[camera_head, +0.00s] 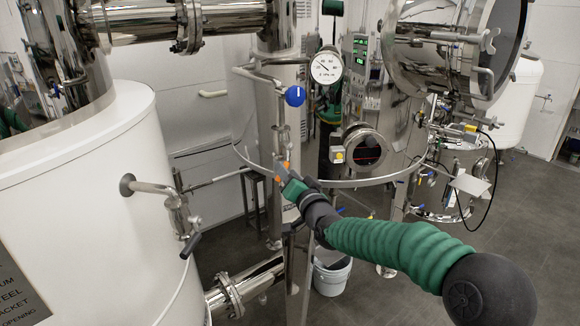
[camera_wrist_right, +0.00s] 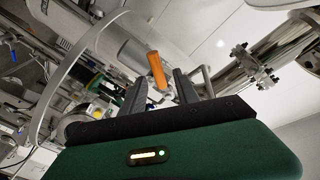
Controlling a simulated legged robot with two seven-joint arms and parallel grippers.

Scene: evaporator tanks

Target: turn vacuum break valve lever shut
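An orange lever (camera_wrist_right: 157,70) shows in the right wrist view, at the tips of my right gripper (camera_wrist_right: 160,80). The two dark fingers stand apart, and the lever's lower end lies in line with the gap between them. Whether it touches a finger I cannot tell. In the head view my right gripper (camera_head: 284,174) reaches from the lower right to the slim steel column. Small orange parts show at its tip, where the gripper partly hides the valve. I cannot tell for sure that the orange lever is the vacuum break valve's. My left gripper is not in view.
A blue knob (camera_head: 295,96) and a round gauge (camera_head: 326,66) sit above the gripper. A white tank (camera_head: 90,190) with a side valve (camera_head: 180,215) stands at left. Steel vessels crowd the right. A bucket (camera_head: 331,273) stands on the floor below my arm.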

